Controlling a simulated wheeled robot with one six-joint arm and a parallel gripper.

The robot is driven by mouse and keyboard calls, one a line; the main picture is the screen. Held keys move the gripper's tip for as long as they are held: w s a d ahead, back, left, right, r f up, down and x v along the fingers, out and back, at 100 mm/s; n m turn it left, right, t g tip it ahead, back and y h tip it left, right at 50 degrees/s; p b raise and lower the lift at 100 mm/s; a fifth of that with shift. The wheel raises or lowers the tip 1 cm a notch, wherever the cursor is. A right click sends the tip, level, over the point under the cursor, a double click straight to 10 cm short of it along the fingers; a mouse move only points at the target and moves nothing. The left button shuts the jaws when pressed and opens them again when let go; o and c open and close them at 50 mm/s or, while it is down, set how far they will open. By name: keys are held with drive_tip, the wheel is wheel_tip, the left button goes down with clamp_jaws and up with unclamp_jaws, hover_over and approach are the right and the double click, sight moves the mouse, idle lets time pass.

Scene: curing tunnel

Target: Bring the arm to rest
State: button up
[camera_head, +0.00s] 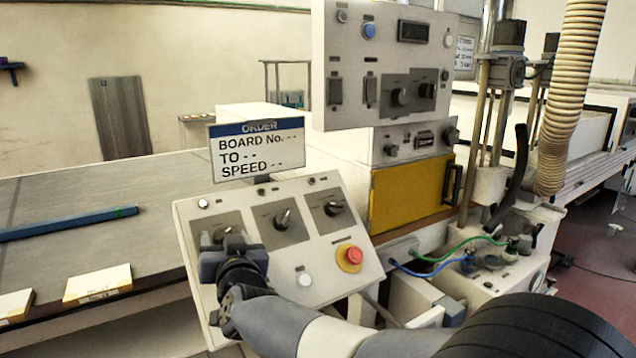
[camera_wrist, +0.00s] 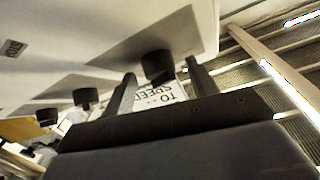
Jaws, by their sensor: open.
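My gripper (camera_head: 230,243) is at the left side of a sloped control panel (camera_head: 325,277), in front of its leftmost dark knob. In the wrist view, my gripper (camera_wrist: 158,76) is open. Its two fingers stand apart, with a black knob (camera_wrist: 157,64) between them in the picture. I cannot tell whether a finger touches the knob. Nothing shows held. The middle knob (camera_head: 283,219) and right knob (camera_head: 332,208) of the panel are clear of the gripper. My arm reaches in from the lower right, across the panel's lower edge.
An order sign (camera_head: 257,149) stands just behind the panel. A red stop button (camera_head: 353,255) is at the panel's lower right. An upright switch box (camera_head: 378,65) rises behind. A conveyor belt (camera_head: 60,200) with a blue bar (camera_head: 70,223) lies left. Hoses and cables (camera_head: 450,262) are at right.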

drive_tip(key=shift+s+d+n, duration=0.1)
drive_tip(key=shift+s+n, duration=0.05)
drive_tip(key=shift+n, duration=0.15)
drive_tip(key=v, duration=0.8)
drive_tip(key=shift+d, duration=0.15)
